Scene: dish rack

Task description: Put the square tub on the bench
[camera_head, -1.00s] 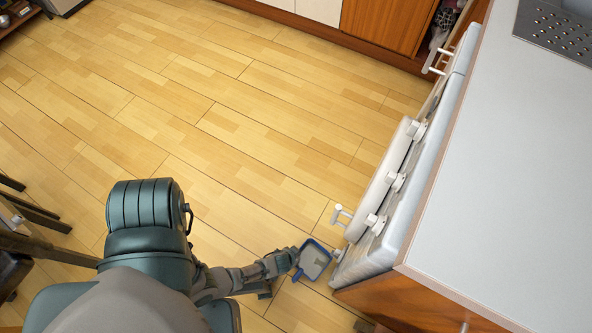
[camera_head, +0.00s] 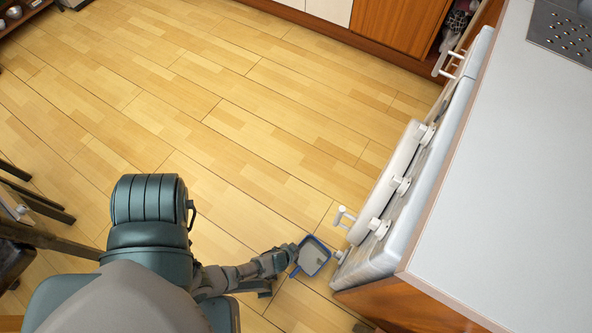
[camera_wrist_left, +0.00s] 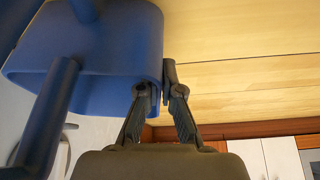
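The square tub (camera_head: 313,257) is blue with a greyish inside, held over the floor beside the white drawer fronts. My left gripper (camera_head: 291,254) is at the tub's left edge in the head view. In the left wrist view the blue tub (camera_wrist_left: 120,45) is close up, and the left gripper (camera_wrist_left: 156,88) has its two fingers closed at the tub's wall. The bench (camera_head: 500,190) is the pale grey countertop on the right; the tub is left of it and appears lower. My right gripper does not show.
White fronts with knobs and handles (camera_head: 385,200) stick out along the bench's left side, near the tub. A perforated metal plate (camera_head: 563,35) lies at the bench's far end. The bench's near surface is clear. Dark wooden furniture (camera_head: 35,200) stands at the left.

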